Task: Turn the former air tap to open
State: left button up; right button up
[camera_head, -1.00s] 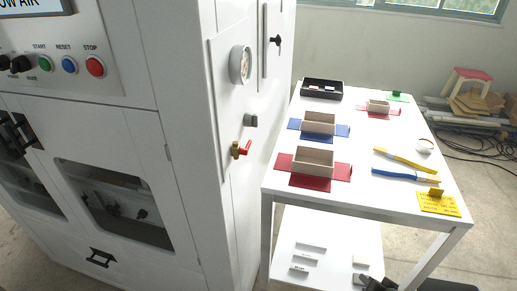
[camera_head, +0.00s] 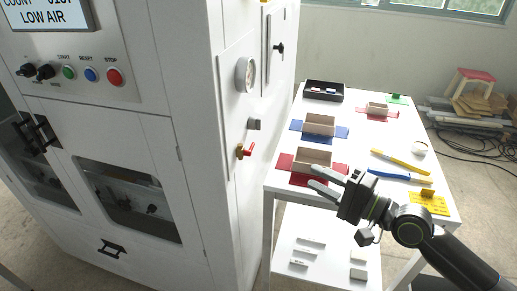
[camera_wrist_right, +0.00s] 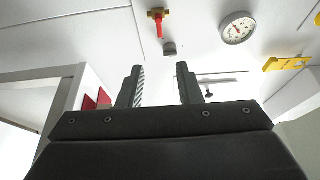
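The air tap (camera_head: 245,152) is a small brass valve with a red lever on the right side panel of the white former. In the right wrist view the tap (camera_wrist_right: 157,17) is at the top, its red lever pointing down in the picture. My right gripper (camera_head: 313,177) is open and empty, in front of the table and to the right of the tap, apart from it. Its two fingers (camera_wrist_right: 160,82) stand spread in the right wrist view, with nothing between them. My left gripper is not in view.
A pressure gauge (camera_head: 246,75) and a grey knob (camera_head: 254,124) are above the tap. The white table (camera_head: 360,190) on the right holds boxes on red and blue sheets, brushes and a yellow sign (camera_head: 428,203). The former's screen (camera_head: 48,15) reads LOW AIR.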

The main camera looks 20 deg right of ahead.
aim_at(253, 147)
jog(key=p+x, duration=0.2)
jog(key=x, duration=1.5)
grip_shut()
